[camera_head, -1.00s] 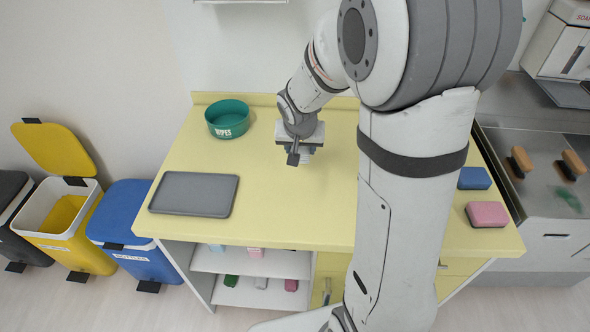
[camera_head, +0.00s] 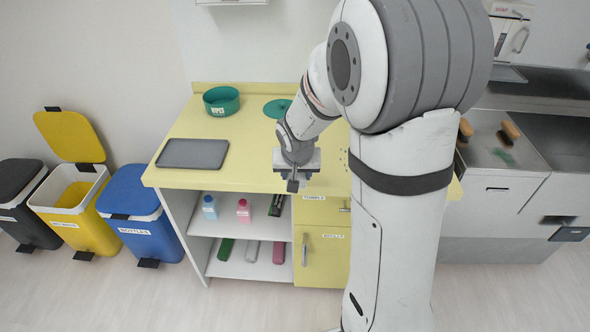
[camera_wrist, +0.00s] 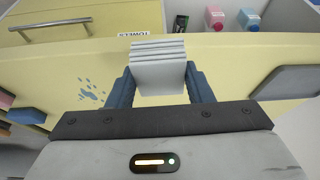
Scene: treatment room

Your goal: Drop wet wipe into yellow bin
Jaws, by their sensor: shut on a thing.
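My gripper (camera_head: 293,183) is over the front edge of the yellow-topped counter. In the wrist view it is shut on a white folded wet wipe (camera_wrist: 158,68), which sits between the two blue fingers. In the head view the wipe is hard to make out behind the gripper. The yellow bin (camera_head: 82,228) stands on the floor at the left, between a dark bin and a blue bin. Its yellow lid (camera_head: 70,136) is up and its mouth is open. The gripper is well to the right of it.
The yellow counter (camera_head: 185,129) carries a grey tray (camera_head: 193,154), a green wipes tub (camera_head: 221,101) and a round green lid (camera_head: 277,108). The blue bin (camera_head: 144,228) and dark bin (camera_head: 22,190) have closed lids. Blue drops (camera_wrist: 89,90) mark the counter. The floor in front is clear.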

